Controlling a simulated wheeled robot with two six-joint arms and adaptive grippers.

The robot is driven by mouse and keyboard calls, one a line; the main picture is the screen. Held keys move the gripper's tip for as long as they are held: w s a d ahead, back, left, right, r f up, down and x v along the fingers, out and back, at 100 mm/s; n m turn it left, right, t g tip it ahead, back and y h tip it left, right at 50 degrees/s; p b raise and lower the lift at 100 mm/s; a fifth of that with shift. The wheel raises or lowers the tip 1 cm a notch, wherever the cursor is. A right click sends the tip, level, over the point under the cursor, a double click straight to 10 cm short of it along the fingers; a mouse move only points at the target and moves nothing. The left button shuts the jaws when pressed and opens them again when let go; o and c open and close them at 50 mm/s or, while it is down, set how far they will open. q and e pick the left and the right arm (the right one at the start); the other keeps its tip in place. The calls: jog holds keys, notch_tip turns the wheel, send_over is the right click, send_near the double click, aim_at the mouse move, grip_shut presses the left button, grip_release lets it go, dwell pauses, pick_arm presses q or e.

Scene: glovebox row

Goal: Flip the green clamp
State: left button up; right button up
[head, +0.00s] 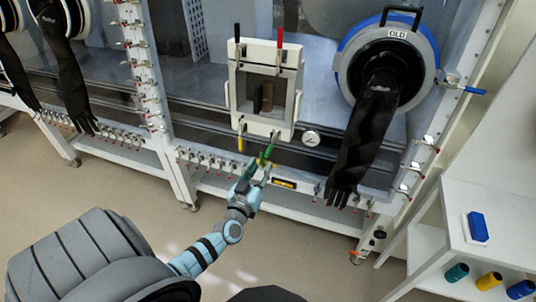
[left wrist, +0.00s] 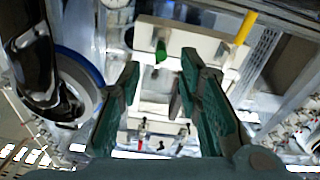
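The green clamp (head: 269,151) is at the lower right corner of a white framed door on the glovebox front. Its green handle hangs down from the frame. My left gripper (head: 261,169) is just below the handle, with its fingers pointing up at it. In the left wrist view, the left gripper (left wrist: 160,72) is open, its two teal fingers apart. The green handle tip (left wrist: 161,51) shows in the gap between the fingertips, and I cannot tell if either touches it. My right gripper is not in view.
On the same door frame (head: 238,92) are a yellow clamp (head: 240,143), a black clamp (head: 237,34) and a red clamp (head: 280,38). A black glove (head: 362,140) hangs from a blue-ringed port at right. A round gauge (head: 311,138) is right of the green clamp.

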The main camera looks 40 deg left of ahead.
aim_at(268, 152)
pick_arm(q)
jog(key=b+x, duration=0.1)
jog(key=x, duration=0.5)
jog(key=shift+a+f+b, duration=0.1)
jog(key=shift+f+b, duration=0.1)
jog(key=shift+b, duration=0.2)
jog(key=shift+w+a+r, duration=0.1)
jog(key=shift+w+a, duration=0.05)
jog(key=shift+w, duration=0.45)
jog(key=shift+c, duration=0.3)
grip_shut()
